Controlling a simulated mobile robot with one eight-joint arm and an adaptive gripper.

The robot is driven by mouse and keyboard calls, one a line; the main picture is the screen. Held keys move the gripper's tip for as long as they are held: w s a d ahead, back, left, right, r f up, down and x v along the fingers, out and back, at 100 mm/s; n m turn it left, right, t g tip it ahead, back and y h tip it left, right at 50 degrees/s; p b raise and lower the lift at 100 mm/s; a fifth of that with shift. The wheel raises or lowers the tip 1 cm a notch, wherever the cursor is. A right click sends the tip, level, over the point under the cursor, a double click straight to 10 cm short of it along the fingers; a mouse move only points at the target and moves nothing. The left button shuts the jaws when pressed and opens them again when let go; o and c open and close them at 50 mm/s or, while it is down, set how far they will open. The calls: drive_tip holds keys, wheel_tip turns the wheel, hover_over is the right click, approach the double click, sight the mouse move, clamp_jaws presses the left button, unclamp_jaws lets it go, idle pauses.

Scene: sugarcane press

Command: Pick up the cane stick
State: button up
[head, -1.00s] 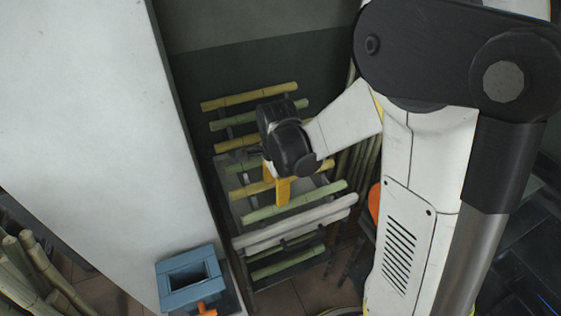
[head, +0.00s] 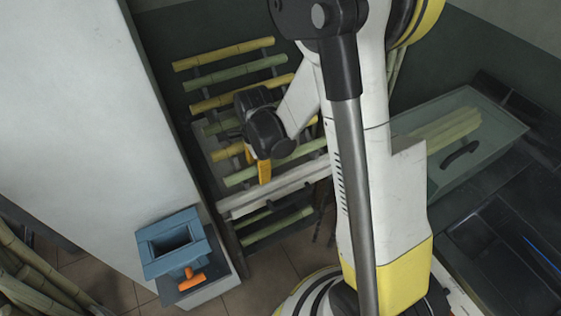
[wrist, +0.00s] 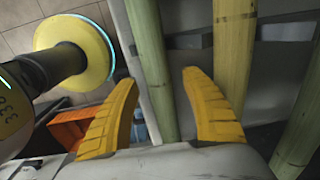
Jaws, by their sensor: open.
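Several green and yellow cane sticks lie crosswise on a stepped rack, such as a yellow cane stick (head: 223,54) at the top and a green one (head: 240,176) lower down. My gripper (head: 257,168) hangs over the lower middle of the rack, fingers pointing down. In the wrist view my gripper (wrist: 160,80) is open. A green cane stick (wrist: 149,55) runs between the two yellow fingers, with no clear contact. A yellowish cane stick (wrist: 236,45) passes by the right finger, and another green one (wrist: 300,125) lies further right. The gripper body hides parts of the middle sticks.
A pale bar (head: 285,187) crosses the rack's front. More canes (head: 35,265) stand lower left. A glass case (head: 470,125) with canes is at right.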

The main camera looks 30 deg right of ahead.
clamp_jaws()
drive_tip(key=shift+r, duration=0.1)
